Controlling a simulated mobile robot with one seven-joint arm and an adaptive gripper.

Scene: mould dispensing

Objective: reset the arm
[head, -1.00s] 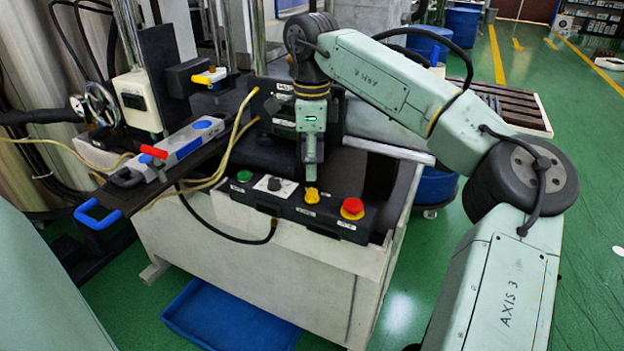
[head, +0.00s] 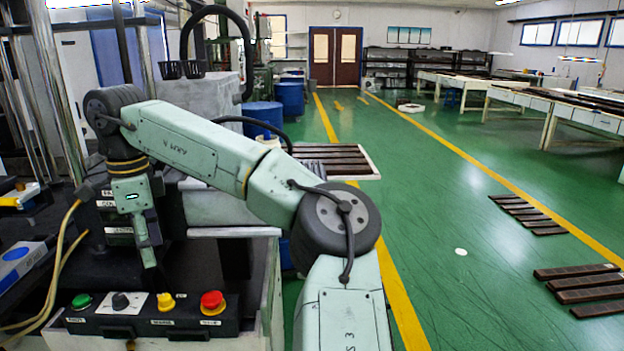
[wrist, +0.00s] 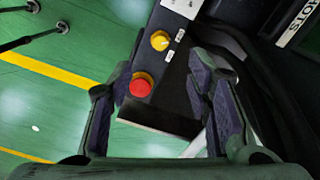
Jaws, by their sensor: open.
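My gripper (wrist: 165,100) is open and empty in the wrist view, with its two fingers apart. Between and beyond the fingers lies the control box, with a red button (wrist: 141,86) and a yellow knob (wrist: 160,41). In the head view my arm reaches left from the lower middle, and the gripper (head: 149,262) hangs down above the back of the control box (head: 190,322). It appears apart from the buttons. The gripper's fingers are small and their gap cannot be made out in the head view.
The box also carries a green button (head: 81,301) and a black knob (head: 120,301). Yellow cables (head: 55,270) run at left. Blue barrels (head: 263,117) and a pallet of dark bars (head: 330,160) stand behind my arm.

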